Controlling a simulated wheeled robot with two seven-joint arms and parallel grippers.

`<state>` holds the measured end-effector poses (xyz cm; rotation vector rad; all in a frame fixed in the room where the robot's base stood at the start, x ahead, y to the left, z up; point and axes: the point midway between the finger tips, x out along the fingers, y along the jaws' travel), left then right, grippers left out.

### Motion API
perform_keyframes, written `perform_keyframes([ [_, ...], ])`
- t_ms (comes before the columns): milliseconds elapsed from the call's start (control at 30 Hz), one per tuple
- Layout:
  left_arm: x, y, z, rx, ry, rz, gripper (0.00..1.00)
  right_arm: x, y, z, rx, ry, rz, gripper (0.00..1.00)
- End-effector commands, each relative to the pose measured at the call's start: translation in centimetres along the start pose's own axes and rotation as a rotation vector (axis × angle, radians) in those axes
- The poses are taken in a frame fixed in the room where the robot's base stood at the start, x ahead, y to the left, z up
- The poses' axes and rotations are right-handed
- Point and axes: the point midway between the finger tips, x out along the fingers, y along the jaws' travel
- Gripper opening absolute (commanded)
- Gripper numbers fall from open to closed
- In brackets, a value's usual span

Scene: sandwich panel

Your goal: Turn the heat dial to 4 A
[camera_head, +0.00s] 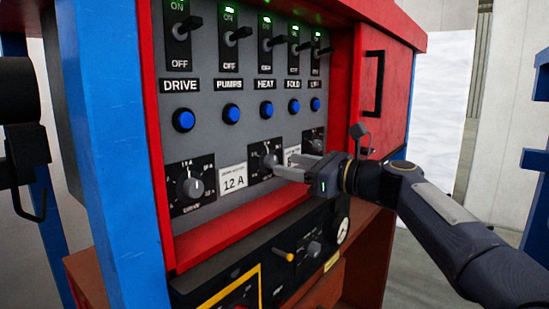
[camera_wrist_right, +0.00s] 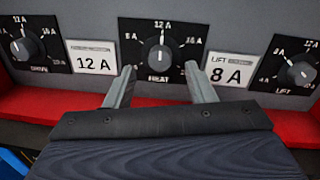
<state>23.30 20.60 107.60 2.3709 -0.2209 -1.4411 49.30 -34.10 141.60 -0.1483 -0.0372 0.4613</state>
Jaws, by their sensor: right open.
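The heat dial (camera_head: 267,158) is a grey knob on a black plate in the middle of the lower panel row. In the right wrist view the heat knob (camera_wrist_right: 159,60) has its white mark pointing up towards 12 A, with 8 A to the left and 16 A to the right. The 4 A mark is not visible there. My right gripper (camera_head: 286,168) reaches in from the right, and its open fingers (camera_wrist_right: 160,70) stand on either side below the knob, with nothing between them. I cannot tell whether a finger touches the plate. My left gripper is not in view.
The drive dial (camera_wrist_right: 25,47) and lift dial (camera_wrist_right: 299,73) flank the heat dial, with 12 A (camera_wrist_right: 93,58) and 8 A (camera_wrist_right: 231,69) cards between. Blue buttons (camera_head: 266,109) and black switches (camera_head: 239,34) sit above. A red ledge (camera_head: 235,232) runs below.

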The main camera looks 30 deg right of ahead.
Motion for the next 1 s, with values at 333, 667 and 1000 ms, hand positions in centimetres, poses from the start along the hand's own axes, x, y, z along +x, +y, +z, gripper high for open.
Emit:
perform_keyframes([
  [333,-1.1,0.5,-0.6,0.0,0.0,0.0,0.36,3.5,0.0,0.0,-0.002,0.001,0.001,0.5],
  [667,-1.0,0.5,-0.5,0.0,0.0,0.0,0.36,3.5,0.1,0.0,-0.004,0.002,0.0,0.38],
  [1000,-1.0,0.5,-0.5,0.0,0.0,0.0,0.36,3.5,0.1,0.0,-0.005,0.002,0.0,0.05],
])
